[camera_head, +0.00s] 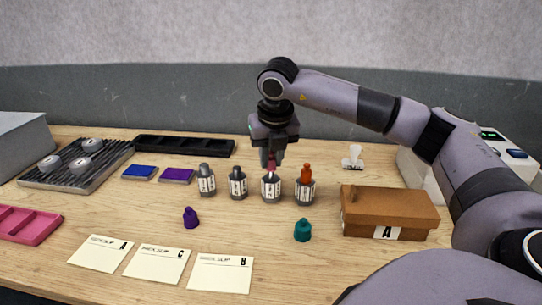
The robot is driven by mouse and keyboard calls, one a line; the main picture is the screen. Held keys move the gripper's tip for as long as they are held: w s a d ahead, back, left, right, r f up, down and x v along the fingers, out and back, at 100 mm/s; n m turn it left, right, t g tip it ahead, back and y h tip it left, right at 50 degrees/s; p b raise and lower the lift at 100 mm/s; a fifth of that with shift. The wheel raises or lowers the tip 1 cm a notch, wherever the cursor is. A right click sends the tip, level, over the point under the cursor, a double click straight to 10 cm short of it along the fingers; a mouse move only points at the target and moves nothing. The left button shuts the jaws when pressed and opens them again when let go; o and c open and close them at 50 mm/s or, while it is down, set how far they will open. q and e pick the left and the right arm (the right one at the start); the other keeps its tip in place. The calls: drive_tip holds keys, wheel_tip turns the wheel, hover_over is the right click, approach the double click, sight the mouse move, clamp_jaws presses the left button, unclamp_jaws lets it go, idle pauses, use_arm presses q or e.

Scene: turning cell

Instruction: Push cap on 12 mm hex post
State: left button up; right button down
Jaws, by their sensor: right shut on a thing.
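My right gripper (271,164) points straight down over the bench and is shut on a small dark pink cap (271,163). The gripper fingers hide part of the cap. A loose purple cap (191,218) and a loose teal cap (303,231) stand on the bench in front. My left gripper is out of view.
A brown box (390,212) is at the right, paper slips (160,264) in front. A black tray (184,146) and a slatted rack (70,168) are behind and left.

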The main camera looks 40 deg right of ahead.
drive_tip(key=shift+f+b, duration=0.35)
drive_tip(key=shift+f, duration=0.1)
idle(0.5)
idle(0.3)
drive_tip(key=shift+c, duration=2.1)
unclamp_jaws()
drive_tip(key=shift+r, duration=0.2)
drive_tip(key=shift+r+p, duration=1.9)
drive_tip(key=shift+r, duration=0.5)
clamp_jaws()
